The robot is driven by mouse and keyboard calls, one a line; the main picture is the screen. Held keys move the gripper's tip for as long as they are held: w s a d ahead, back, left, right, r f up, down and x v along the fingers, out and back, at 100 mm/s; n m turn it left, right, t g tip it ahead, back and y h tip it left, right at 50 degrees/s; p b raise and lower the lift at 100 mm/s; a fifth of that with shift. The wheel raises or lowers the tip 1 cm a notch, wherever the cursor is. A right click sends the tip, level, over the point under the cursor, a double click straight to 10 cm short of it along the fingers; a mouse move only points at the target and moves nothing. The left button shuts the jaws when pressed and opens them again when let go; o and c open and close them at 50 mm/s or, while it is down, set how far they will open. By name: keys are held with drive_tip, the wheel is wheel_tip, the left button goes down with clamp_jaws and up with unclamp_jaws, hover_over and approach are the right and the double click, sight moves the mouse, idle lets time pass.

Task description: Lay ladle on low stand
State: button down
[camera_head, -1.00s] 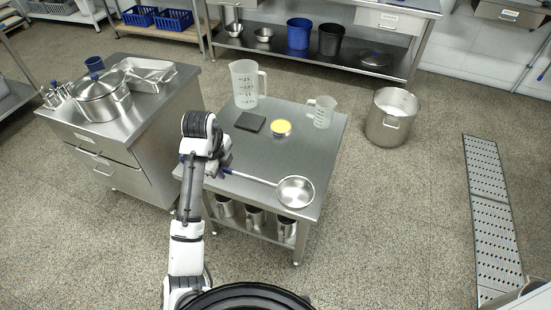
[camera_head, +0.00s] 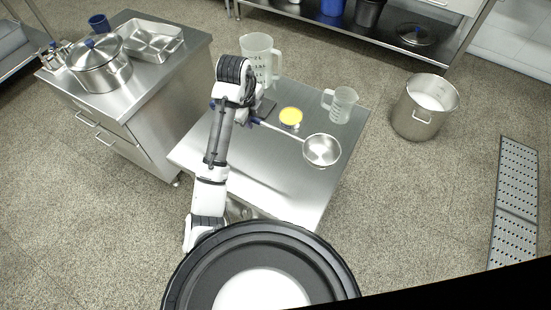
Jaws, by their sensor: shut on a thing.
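The ladle has a round steel bowl (camera_head: 321,151) and a thin handle with a blue end. My gripper (camera_head: 254,119) is shut on the handle's blue end, at the left. The ladle lies over the low stand (camera_head: 255,172), a steel table with a bare front half. The bowl is over the stand's right part, near its right edge. I cannot tell whether the bowl touches the top or hangs just above it. My arm hides part of the stand's left side.
On the stand are a large measuring jug (camera_head: 259,60), a smaller jug (camera_head: 340,104), a yellow-topped round container (camera_head: 290,118) and a dark flat block (camera_head: 264,108). A steel pot (camera_head: 424,106) stands on the floor at right. A cabinet (camera_head: 120,130) with cookware is at left.

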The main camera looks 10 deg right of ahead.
drive_tip(key=shift+w+d+f, duration=0.1)
drive_tip(key=shift+d+f, duration=0.1)
drive_tip(key=shift+f, duration=0.3)
drive_tip(key=shift+f+b, duration=3.75)
drive_tip(key=shift+f, duration=5.7)
drive_tip(key=shift+f, duration=0.25)
drive_tip(key=c, duration=1.4)
unclamp_jaws()
drive_tip(key=shift+r, duration=0.1)
drive_tip(key=shift+o, duration=0.2)
